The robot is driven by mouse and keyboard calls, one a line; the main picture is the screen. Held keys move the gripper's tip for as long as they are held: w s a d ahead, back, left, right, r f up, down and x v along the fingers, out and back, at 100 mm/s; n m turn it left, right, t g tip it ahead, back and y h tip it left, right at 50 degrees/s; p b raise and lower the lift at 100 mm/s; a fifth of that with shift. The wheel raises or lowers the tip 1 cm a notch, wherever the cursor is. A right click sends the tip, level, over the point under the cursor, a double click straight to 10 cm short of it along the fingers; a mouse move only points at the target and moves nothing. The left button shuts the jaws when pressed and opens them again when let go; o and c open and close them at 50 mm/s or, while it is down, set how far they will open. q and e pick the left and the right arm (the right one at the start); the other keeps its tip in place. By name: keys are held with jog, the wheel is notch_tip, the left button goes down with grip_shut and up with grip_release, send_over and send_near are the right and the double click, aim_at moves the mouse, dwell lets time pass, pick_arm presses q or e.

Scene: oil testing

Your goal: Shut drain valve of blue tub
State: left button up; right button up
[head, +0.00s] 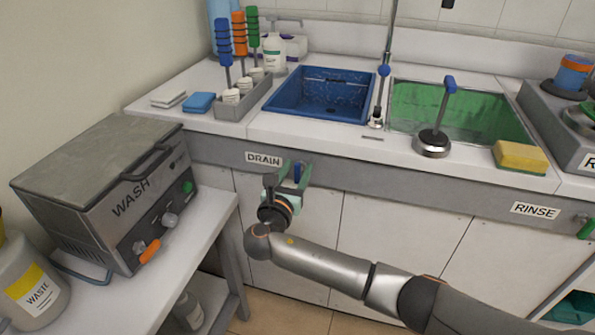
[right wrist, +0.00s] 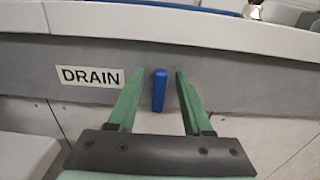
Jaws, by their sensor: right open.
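The blue tub (head: 318,98) is set into the counter at the back, left of the faucet. Its drain valve has a blue handle (right wrist: 159,90) that hangs vertically on the grey counter front, right of the DRAIN label (right wrist: 90,77). The handle also shows in the head view (head: 297,172). My right gripper (head: 288,172) is at the counter front with green fingers. In the right wrist view the right gripper (right wrist: 157,80) is open, with one finger on each side of the blue handle and gaps on both sides. My left gripper is not in view.
A grey WASH machine (head: 100,190) stands on a side table at left. A green-lined RINSE basin (head: 455,110) is at right, with a blue-handled lever (head: 440,115) and a yellow sponge (head: 520,156) in front. A rack (head: 240,100) stands left of the tub.

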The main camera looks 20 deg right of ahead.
jog(key=shift+w+d, duration=0.25)
jog(key=shift+w, duration=0.1)
jog(key=shift+c, duration=0.2)
grip_shut()
